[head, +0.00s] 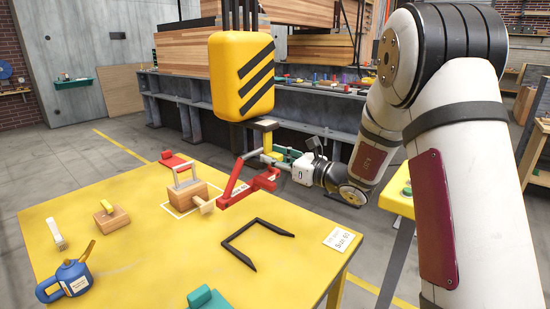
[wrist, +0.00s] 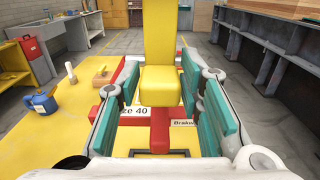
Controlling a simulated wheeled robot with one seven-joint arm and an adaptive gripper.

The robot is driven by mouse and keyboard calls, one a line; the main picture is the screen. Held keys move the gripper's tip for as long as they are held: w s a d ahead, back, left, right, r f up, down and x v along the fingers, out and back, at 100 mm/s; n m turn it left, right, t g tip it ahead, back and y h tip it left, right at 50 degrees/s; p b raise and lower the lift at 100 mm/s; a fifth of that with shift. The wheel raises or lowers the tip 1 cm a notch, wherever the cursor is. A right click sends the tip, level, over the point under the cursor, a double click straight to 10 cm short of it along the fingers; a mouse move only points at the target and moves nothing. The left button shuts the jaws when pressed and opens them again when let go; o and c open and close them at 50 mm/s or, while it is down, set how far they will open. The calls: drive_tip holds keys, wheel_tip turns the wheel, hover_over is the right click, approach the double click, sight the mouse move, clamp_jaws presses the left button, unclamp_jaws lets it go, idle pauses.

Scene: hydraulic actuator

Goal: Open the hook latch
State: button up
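A yellow lifting block with black stripes (head: 242,75) hangs from dark cables above the table. Just below it, a small yellow part (head: 267,143) stands near red bars (head: 250,185); I cannot tell for sure which part is the hook latch. In the wrist view a tall yellow piece with a thicker lower end (wrist: 158,87) stands between my gripper's teal pads. My gripper (wrist: 160,72) is open around it, with narrow gaps seeming to show on both sides. In the head view my gripper (head: 275,157) reaches in from the right, its fingertips partly hidden.
The yellow table (head: 130,262) holds a wooden block with a grey handle (head: 186,194), a black U-shaped bracket (head: 255,243), a blue oil can (head: 68,281) and a teal part (head: 207,299). A grey metal bench (head: 165,100) stands behind. A label (head: 339,238) lies at the table's right corner.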

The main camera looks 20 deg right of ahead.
clamp_jaws()
